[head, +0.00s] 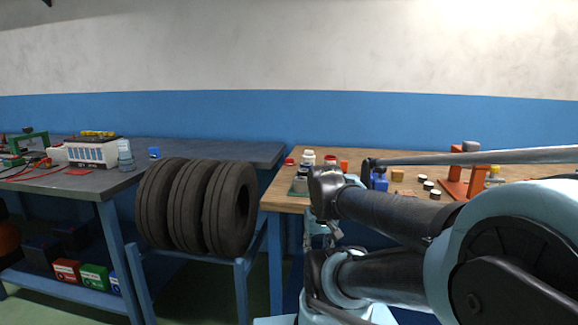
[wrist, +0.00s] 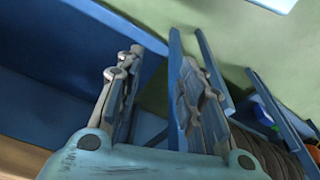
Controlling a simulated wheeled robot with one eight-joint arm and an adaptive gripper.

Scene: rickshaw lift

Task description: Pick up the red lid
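A small red lid (head: 289,161) appears to lie near the back left corner of the wooden table in the head view. Another small red item (head: 330,159) shows beside a white jar (head: 308,158), too small to tell what it is. My gripper (head: 318,235) hangs in front of the wooden table's front edge, below the tabletop and apart from the lid. In the wrist view my gripper (wrist: 162,62) has its two fingers spread with nothing between them. The lid does not show in the wrist view.
The wooden table (head: 277,198) also holds a blue block (head: 379,181), several small cans and a red-orange stand (head: 456,185). Black tyres (head: 228,210) stand on a blue rack to the left. A grey workbench (head: 95,183) with a battery-like box lies further left.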

